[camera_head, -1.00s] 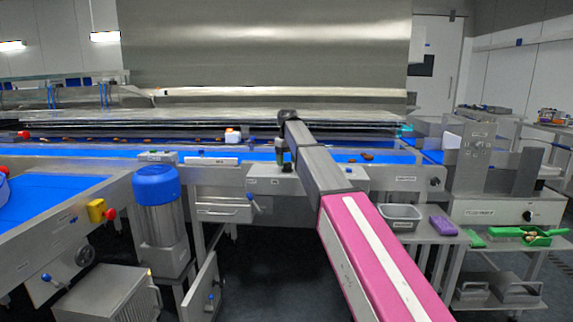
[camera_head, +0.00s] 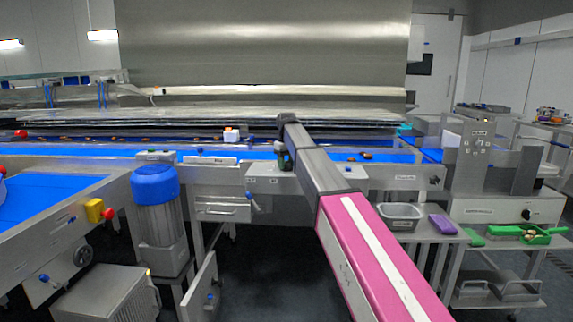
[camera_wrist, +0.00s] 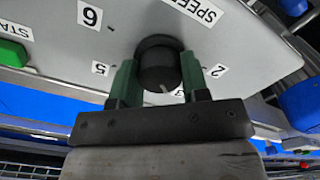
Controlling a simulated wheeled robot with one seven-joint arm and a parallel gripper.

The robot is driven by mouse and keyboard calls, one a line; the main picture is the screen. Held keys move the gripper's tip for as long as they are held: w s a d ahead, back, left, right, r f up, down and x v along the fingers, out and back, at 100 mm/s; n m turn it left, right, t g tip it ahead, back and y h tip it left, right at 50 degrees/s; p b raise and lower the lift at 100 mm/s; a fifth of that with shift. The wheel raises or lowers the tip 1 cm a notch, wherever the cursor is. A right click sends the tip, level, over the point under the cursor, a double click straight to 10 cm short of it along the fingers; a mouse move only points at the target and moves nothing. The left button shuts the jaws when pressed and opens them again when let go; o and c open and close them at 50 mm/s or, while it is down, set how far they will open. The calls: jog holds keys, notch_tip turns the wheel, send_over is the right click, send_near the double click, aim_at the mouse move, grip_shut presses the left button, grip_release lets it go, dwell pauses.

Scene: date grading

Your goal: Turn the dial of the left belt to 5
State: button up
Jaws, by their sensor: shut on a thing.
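The dial (camera_wrist: 158,66) is a round black knob on a pale grey control panel (camera_wrist: 130,42) in the wrist view. Its white pointer mark shows on the knob's lower side in the picture. A "5" label lies left of the knob and a "2" label right of it; part of the scale is hidden behind my gripper. My gripper (camera_wrist: 158,80) has green fingers, one on each side of the knob, shut on it. In the head view my gripper (camera_head: 285,160) is at the front of the panel box (camera_head: 262,171) below the blue belt (camera_head: 330,155).
In the head view a blue-capped motor (camera_head: 155,185) stands left and a grey tray (camera_head: 400,216) right.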

jog(key=m, duration=1.9)
dwell(0.5)
jog(key=o, duration=0.9)
notch_tip(320, 180, up, 11)
jog(key=shift+f, duration=0.1)
